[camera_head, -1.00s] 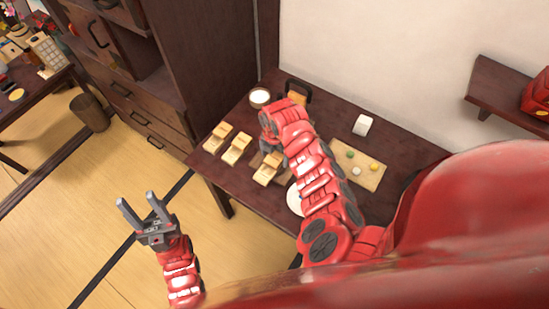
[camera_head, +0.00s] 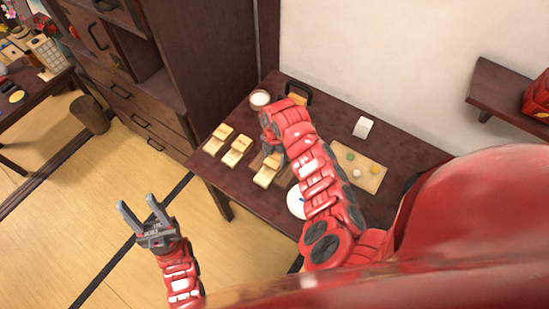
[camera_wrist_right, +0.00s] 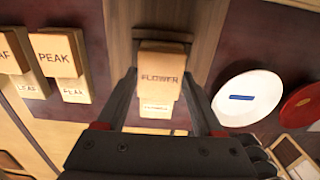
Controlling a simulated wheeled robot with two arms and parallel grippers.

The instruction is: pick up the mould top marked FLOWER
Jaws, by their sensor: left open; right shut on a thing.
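The pale wooden mould top marked FLOWER (camera_wrist_right: 160,85) is in the middle of the right wrist view, between the fingers of my right gripper (camera_wrist_right: 161,76). My right gripper is shut on it. A smaller pale labelled piece (camera_wrist_right: 155,109) shows just below it. In the head view the FLOWER mould (camera_head: 266,171) is on the dark table beside my right gripper, whose fingers are mostly hidden by my arm. I cannot tell whether the top is raised off its base. My left gripper (camera_head: 136,209) is open and empty, over the tatami left of the table.
The PEAK mould (camera_wrist_right: 56,53) and another mould (camera_wrist_right: 12,52) stand to the left. A white plate (camera_wrist_right: 248,99) with a blue mark is at right. The dark table (camera_head: 232,185) also holds a bowl (camera_head: 260,98), a board of small sweets (camera_head: 372,180) and a white block (camera_head: 363,127).

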